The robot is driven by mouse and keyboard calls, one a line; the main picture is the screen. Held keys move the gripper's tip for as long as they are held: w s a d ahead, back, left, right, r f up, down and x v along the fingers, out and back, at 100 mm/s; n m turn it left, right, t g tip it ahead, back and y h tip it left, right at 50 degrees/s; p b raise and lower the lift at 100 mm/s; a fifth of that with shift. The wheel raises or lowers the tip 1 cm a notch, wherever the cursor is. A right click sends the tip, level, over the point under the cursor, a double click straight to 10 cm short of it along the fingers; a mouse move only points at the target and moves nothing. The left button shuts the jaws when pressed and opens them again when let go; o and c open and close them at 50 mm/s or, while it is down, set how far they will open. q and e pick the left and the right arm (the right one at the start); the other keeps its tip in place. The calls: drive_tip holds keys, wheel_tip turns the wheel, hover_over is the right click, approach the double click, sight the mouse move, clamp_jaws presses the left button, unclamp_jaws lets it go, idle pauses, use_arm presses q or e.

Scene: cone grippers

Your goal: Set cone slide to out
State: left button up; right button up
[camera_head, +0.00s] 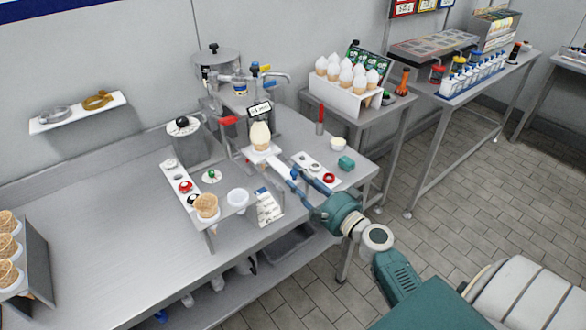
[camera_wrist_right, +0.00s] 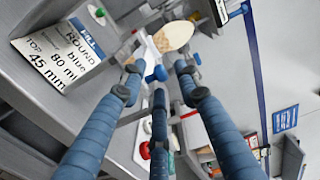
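The cone slide (camera_head: 277,166) is a white bar under the dispensing machine. A pale ice-cream-topped cone (camera_head: 260,136) stands upright at its back end; its pale top also shows in the right wrist view (camera_wrist_right: 174,36). A blue knob (camera_wrist_right: 157,73), apparently at the slide's front end, shows between my fingertips in the right wrist view. My right gripper (camera_head: 296,176) is at the front end of the slide, its blue fingers spread around the knob. I cannot tell whether any finger touches the knob. My left gripper is not in view.
A holder plate with a waffle cone (camera_head: 206,206) and a white cup (camera_head: 238,198) stands left of the slide. A printed card (camera_head: 268,207) is near the table edge. A button panel (camera_head: 316,172) and a teal block (camera_head: 346,163) lie right. The left tabletop is largely clear.

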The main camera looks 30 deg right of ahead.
sight(294, 171)
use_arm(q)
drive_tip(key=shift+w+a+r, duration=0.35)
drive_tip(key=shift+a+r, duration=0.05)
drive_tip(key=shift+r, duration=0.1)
use_arm(e)
drive_tip(key=shift+w+a, duration=0.1)
drive_tip(key=shift+w, duration=1.45)
drive_tip(key=shift+c, duration=0.3)
clamp_jaws()
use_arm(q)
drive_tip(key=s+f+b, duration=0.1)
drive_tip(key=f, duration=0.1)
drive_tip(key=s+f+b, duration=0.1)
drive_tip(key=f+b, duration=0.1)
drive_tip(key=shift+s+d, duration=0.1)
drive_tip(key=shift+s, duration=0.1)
use_arm(e)
drive_tip(key=s, duration=1)
drive_tip(key=shift+s+d, duration=0.4)
drive_tip(key=shift+d, duration=0.05)
